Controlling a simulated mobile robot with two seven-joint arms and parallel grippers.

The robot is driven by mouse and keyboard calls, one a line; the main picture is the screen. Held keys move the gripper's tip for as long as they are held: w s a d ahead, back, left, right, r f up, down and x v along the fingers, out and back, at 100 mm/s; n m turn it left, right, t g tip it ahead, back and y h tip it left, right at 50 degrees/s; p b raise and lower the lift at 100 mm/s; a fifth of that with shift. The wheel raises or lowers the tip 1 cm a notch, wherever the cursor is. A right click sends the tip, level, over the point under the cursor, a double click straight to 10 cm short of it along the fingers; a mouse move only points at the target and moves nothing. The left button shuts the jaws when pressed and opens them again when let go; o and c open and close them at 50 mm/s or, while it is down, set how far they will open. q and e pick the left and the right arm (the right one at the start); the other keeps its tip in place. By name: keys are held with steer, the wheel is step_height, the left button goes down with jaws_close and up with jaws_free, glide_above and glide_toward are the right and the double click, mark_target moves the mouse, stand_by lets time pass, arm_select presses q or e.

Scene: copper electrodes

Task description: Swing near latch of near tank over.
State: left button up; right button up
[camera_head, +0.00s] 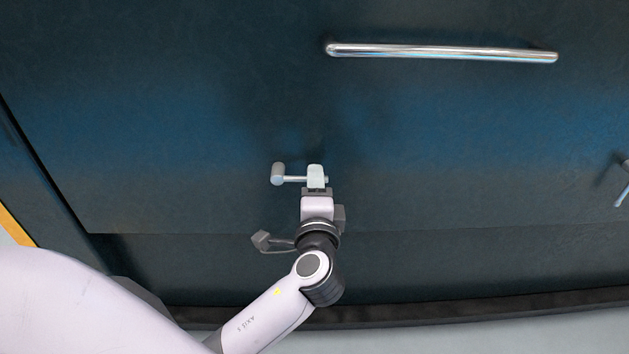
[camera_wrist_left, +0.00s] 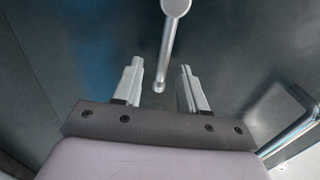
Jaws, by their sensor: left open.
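The near tank's dark blue front panel (camera_head: 180,130) fills most of the head view. A silver latch (camera_head: 279,174) stands on it, with a round knob at the left end and a thin rod running level to the right. My left gripper (camera_head: 316,178) is at the rod's right part and hides some of it. In the left wrist view, the open fingers of my left gripper (camera_wrist_left: 160,68) stand on either side of the lower part of the latch rod (camera_wrist_left: 167,45), with gaps on both sides. The knob is above them. I cannot tell how deep the rod lies between the fingers.
A long silver handle bar (camera_head: 440,53) is fixed on the panel above and to the right. Another small metal latch-like part (camera_head: 624,180) is cut off at the right edge. A silver bar (camera_wrist_left: 292,132) shows at the right of the left wrist view. The panel around the latch is bare.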

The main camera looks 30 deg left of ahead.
arm_select(q)
steer(key=shift+v, duration=2.85)
arm_select(e)
steer(key=shift+r, duration=0.25)
steer(key=shift+f, duration=0.1)
